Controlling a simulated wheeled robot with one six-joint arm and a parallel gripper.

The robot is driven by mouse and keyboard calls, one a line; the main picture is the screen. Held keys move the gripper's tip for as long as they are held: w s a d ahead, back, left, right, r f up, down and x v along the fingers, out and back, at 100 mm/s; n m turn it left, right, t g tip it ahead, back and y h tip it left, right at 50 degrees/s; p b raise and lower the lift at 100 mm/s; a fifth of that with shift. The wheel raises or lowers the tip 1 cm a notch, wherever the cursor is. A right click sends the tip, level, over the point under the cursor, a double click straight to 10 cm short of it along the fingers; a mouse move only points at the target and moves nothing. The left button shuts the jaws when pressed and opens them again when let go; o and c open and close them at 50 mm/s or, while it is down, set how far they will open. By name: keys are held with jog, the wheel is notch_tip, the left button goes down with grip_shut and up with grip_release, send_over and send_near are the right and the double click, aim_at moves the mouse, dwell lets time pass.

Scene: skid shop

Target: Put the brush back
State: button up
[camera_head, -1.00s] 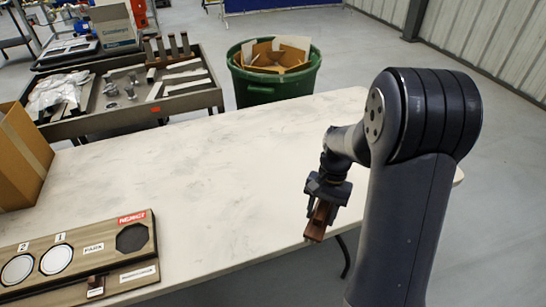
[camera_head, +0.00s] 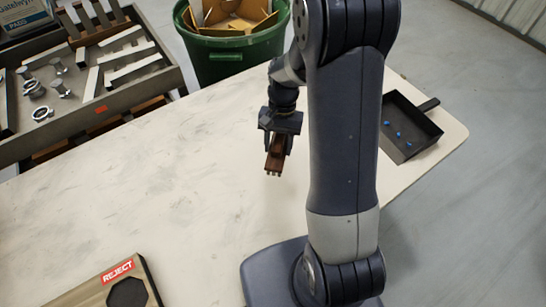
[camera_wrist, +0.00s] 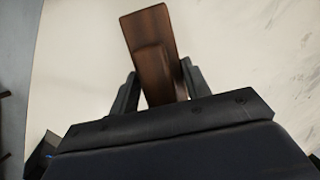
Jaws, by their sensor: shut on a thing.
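The brush (camera_head: 274,155) has a brown wooden body and hangs from my gripper (camera_head: 279,140) above the white table, left of my arm in the head view. In the wrist view the wooden brush (camera_wrist: 151,45) is pinched between the two dark fingers of my gripper (camera_wrist: 158,90). A black dustpan (camera_head: 407,128) with a short handle lies on the table at the right, with a few small blue bits in it. My gripper is shut on the brush and is apart from the dustpan.
A board (camera_head: 95,288) with a red REJECT label and a dark octagonal spot lies at the front left. A green bin (camera_head: 235,60) and a grey parts cart (camera_head: 95,118) stand behind the table (camera_head: 120,190). The table's middle is bare.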

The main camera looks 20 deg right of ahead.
jog(key=shift+f, duration=4)
jog(key=shift+f, duration=0.15)
jog(key=o, duration=0.9)
jog(key=v, duration=1.2)
